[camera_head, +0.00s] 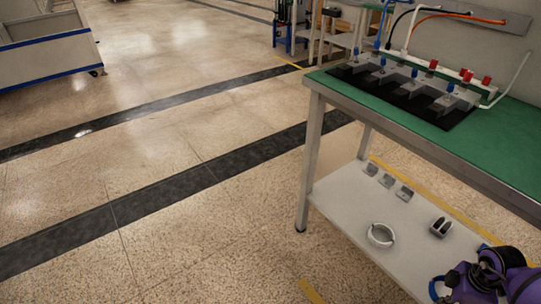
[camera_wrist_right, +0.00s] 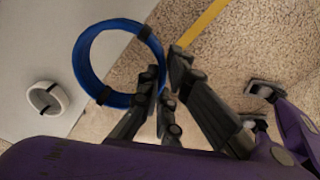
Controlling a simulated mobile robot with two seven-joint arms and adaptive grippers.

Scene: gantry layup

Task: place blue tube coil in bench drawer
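The blue tube coil (camera_wrist_right: 82,62) is a ring with black bands in the right wrist view. Part of the blue coil (camera_head: 434,289) also shows at the bottom right of the head view. My right gripper (camera_wrist_right: 165,68) has its fingertips on either side of the coil's right rim and appears shut on it. In the head view, my purple right gripper and wrist (camera_head: 488,274) are at the right end of the bench's lower shelf. The bench drawer cannot be made out. My left gripper is not in view.
The bench (camera_head: 505,152) has a green top with a black fixture (camera_head: 400,92) on it. A white coil (camera_head: 381,235), a dark slotted part (camera_head: 440,227) and small grey blocks (camera_head: 387,181) lie on its pale lower shelf (camera_head: 345,205).

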